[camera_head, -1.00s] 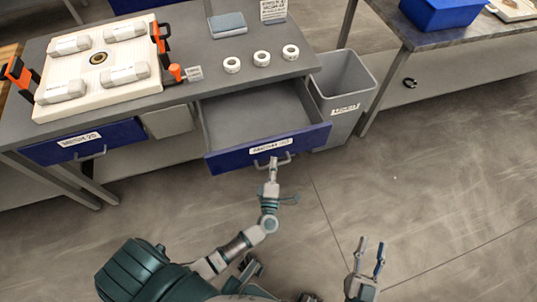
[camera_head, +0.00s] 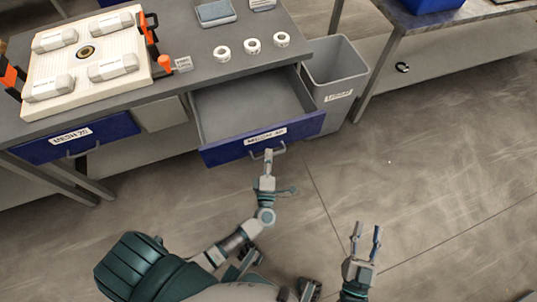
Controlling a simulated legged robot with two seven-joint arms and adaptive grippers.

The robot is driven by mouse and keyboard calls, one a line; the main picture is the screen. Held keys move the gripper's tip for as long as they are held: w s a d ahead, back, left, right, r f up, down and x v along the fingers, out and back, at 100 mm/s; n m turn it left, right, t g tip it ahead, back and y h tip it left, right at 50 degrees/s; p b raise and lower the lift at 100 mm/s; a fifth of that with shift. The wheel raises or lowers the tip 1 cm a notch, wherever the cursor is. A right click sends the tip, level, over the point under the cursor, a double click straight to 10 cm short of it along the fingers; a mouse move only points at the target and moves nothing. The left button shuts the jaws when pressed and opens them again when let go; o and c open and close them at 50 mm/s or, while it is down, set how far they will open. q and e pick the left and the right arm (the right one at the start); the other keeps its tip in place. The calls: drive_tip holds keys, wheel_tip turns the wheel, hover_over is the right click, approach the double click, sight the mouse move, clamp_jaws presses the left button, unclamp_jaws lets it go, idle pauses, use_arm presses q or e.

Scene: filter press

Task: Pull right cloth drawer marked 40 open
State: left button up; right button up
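The right cloth drawer (camera_head: 229,150) has a blue front with a white label and hangs well out from under the grey bench. Its inside is grey and looks empty. My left gripper (camera_head: 268,155) is at the grey bar handle (camera_head: 276,150) on the drawer front, with its fingers close together there. Whether they clamp the handle is too small to tell. My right gripper (camera_head: 367,235) is open and empty over the floor, to the right and apart from the drawer.
A grey bin (camera_head: 345,75) stands right of the open drawer. The floor in front is clear.

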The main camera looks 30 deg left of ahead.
use_arm(q)
drive_tip(key=v, duration=1.1)
